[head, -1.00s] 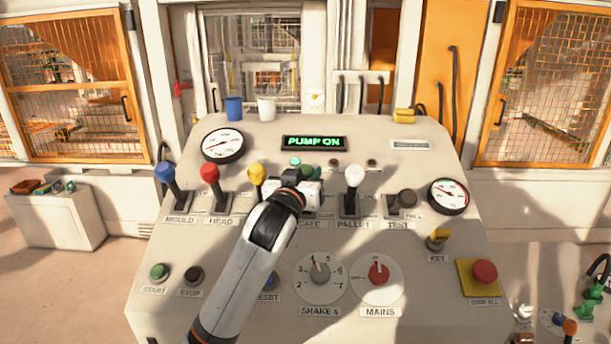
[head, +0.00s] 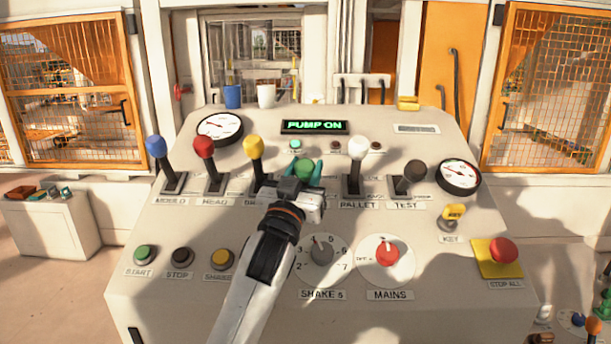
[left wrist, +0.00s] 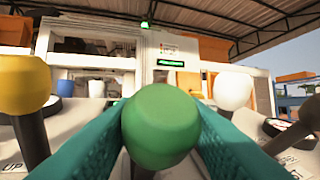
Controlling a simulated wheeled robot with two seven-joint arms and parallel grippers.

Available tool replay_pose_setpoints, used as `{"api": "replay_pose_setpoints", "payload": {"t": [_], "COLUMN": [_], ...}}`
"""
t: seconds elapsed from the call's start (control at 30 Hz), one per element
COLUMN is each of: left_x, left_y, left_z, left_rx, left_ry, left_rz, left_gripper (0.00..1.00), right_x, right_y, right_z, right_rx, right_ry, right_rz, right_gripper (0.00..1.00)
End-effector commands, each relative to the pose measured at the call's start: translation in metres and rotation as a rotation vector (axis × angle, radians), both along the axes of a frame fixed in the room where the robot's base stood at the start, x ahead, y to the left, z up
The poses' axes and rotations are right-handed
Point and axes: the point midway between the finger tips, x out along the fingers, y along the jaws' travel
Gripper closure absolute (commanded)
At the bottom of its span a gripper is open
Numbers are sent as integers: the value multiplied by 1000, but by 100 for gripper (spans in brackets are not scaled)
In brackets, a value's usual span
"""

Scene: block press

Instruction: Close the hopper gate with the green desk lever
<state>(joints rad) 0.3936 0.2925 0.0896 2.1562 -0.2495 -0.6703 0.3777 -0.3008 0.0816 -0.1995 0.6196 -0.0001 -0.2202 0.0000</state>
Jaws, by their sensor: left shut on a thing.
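The green lever knob (head: 304,169) stands in the lever row of the desk (head: 240,293), between the yellow and white levers. My left gripper (head: 304,172) is at the green lever, its teal fingers on either side of the knob. In the left wrist view the green knob (left wrist: 160,124) fills the middle, with the left gripper's teal fingers (left wrist: 158,128) shut on it. The lever's shaft, slot and label are hidden behind my gripper in the head view. My right gripper is not in view.
The yellow lever (head: 253,147) is close on the left and the white lever (head: 358,148) close on the right. Blue (head: 156,147), red (head: 203,147) and black (head: 414,170) levers stand farther out. The display (head: 314,127) reads PUMP ON.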

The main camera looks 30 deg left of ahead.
Motion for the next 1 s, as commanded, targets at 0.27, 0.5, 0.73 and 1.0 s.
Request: {"api": "replay_pose_setpoints", "payload": {"t": [0.27,0.5,0.73,1.0], "left_x": [1,1,-16,-72], "left_y": [-1,-1,-5,-21], "left_z": [-3,-2,-12,-37], "left_rx": [0,-1,-1,-2], "left_ry": [6,5,6,6], "left_rz": [-2,-2,-2,-3], "left_gripper": [42,42,42,42], "right_x": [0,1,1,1], "right_y": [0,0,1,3], "right_z": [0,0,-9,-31], "right_rx": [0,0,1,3], "right_ry": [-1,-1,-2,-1], "right_rz": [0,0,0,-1], "right_gripper": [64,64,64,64]}}
